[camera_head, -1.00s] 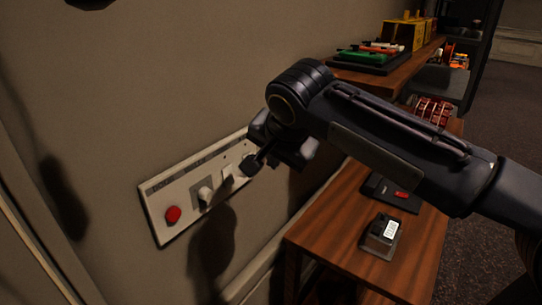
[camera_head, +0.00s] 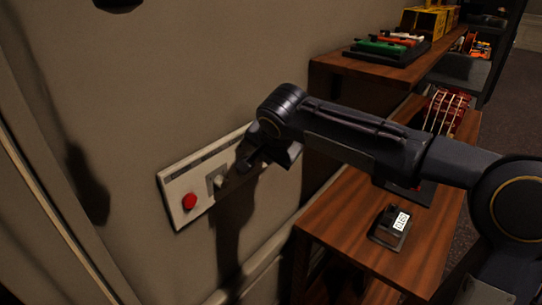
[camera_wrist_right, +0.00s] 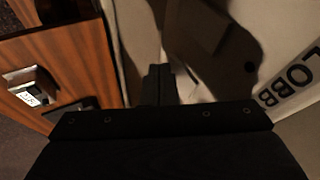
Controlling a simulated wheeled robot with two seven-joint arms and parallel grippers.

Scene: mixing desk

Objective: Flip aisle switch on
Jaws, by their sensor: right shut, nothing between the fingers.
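A pale switch panel (camera_head: 172,191) is on the wall, left of centre in the head view. It bears a round red button (camera_head: 189,201) at its left end and a white switch (camera_head: 218,182) to the right of that. My right gripper (camera_head: 244,162) is shut and empty, in front of the panel's right part, which it hides. I cannot tell whether it touches a switch. In the right wrist view the shut fingers (camera_wrist_right: 158,85) point at the wall, beside printed letters (camera_wrist_right: 290,76) reading "LOBB". The aisle label is not readable. My left gripper is not in view.
A wooden shelf unit (camera_head: 345,225) stands right of the panel, under my right arm. A small device with a white label (camera_head: 391,228) lies on its lower board. Colored items (camera_head: 388,46) sit on the upper board. The wall left of the panel is clear.

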